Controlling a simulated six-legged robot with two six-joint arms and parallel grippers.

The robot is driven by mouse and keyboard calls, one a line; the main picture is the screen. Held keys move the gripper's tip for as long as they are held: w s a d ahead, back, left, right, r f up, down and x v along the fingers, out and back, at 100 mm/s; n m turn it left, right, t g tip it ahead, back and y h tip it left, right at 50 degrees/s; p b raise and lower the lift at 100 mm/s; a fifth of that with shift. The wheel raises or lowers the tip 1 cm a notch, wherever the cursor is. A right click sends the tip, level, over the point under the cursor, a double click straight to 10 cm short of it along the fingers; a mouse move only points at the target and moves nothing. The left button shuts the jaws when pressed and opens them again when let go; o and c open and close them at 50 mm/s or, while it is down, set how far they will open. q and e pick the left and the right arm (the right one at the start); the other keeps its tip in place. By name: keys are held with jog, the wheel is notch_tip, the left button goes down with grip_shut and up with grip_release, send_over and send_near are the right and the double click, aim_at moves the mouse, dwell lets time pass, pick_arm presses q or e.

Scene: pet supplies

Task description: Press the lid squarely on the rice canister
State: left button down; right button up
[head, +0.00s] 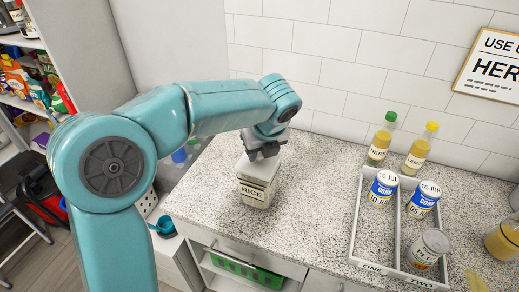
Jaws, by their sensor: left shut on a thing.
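The rice canister (255,193), clear with a pale label reading RICE, stands upright on the speckled counter (300,220) near its front edge. A light grey lid (259,168) shows at the top of the canister. My left gripper (264,154) is directly above, pointing down, and is shut on the lid. The gripper hides the back part of the lid, and I cannot tell whether the lid sits level or is fully seated. My right gripper is not in view.
A green-capped bottle (380,144) and a yellow-capped bottle (419,154) stand behind. Counter between canister and tray is clear.

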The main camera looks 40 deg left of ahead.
pick_arm(q)
jog(key=shift+f+p, duration=0.1)
jog(key=shift+p, duration=0.2)
dwell(0.6)
jog(key=shift+c, duration=1.4)
grip_release()
notch_tip(320, 180, up, 7)
jog(key=p, duration=0.7)
jog(key=shift+c, duration=0.3)
grip_shut()
